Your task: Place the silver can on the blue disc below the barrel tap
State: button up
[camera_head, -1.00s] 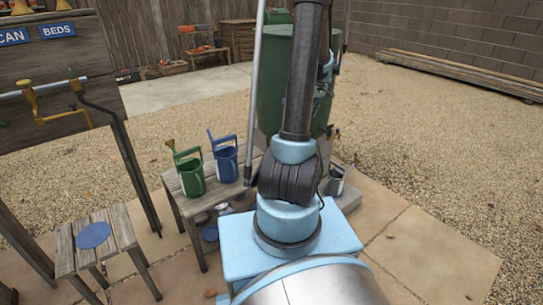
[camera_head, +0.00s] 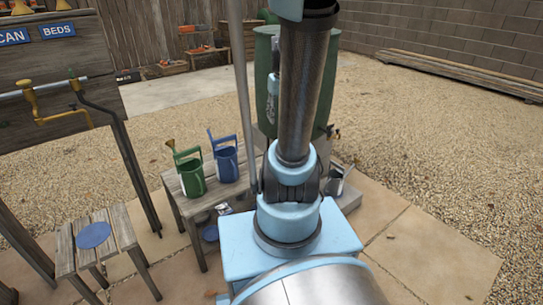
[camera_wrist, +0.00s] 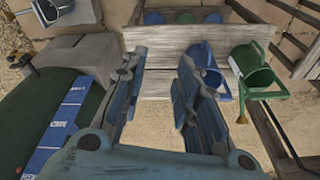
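The silver can (camera_head: 337,182) stands at the foot of the green barrel, below its small tap (camera_head: 332,132), partly hidden by my arm. In the wrist view, a grey can (camera_wrist: 45,12) shows at the top left edge, on or beside a pale block, with a little blue at it. I cannot tell whether a disc lies under it. A blue disc (camera_head: 93,235) lies on the small wooden stool at the left. My gripper (camera_wrist: 157,92) is open and empty in the wrist view, above the gap between barrel and bench. It is out of the head view.
A green can (camera_head: 191,178) and a blue can (camera_head: 227,164) stand on the wooden bench (camera_head: 178,200), close to my fingers in the wrist view. The green barrel (camera_head: 266,80) stands behind my arm. Paving at the right is clear.

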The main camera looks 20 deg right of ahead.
jog(key=s+a+f, duration=0.3)
jog(key=s, duration=0.5)
jog(key=s+a+f+m, duration=0.1)
jog(key=s+a+f, duration=0.2)
jog(key=s, duration=0.6)
jog(key=shift+a+f+h, duration=0.2)
jog(key=shift+f+h, duration=0.1)
jog(key=shift+h, duration=0.1)
